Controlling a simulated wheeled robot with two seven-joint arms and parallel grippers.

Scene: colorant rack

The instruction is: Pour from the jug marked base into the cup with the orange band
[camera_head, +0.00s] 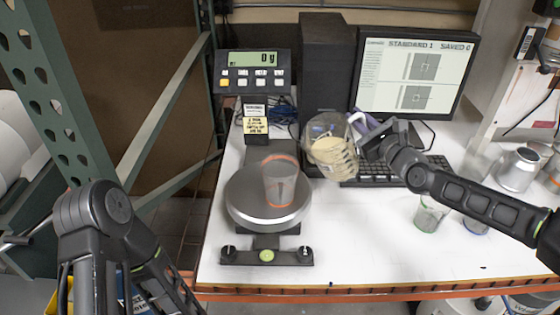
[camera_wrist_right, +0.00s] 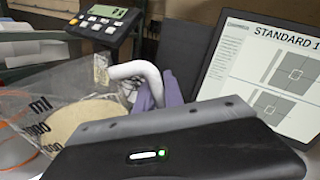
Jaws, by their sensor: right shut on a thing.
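The clear cup with the orange band (camera_head: 279,184) stands upright on the round scale pan (camera_head: 242,211) and looks empty. The clear jug (camera_head: 331,150) holds a cream-coloured liquid and is up and to the right of the cup, apart from it. It looks somewhat tilted. My right gripper (camera_head: 366,133) is shut on the jug's handle, at the jug's right side. In the right wrist view the jug (camera_wrist_right: 60,118) shows volume marks and cream contents, with purple fingers at its white handle (camera_wrist_right: 137,71). A base mark is not readable. My left arm is at lower left; its fingertips are out of frame.
The scale display (camera_head: 253,58) reads 0 g. A monitor (camera_head: 415,75) and keyboard (camera_head: 372,172) stand behind the jug. A green-banded cup (camera_head: 430,214) and a blue-banded cup (camera_head: 476,224) are at right. A green rack post (camera_head: 55,85) is at left.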

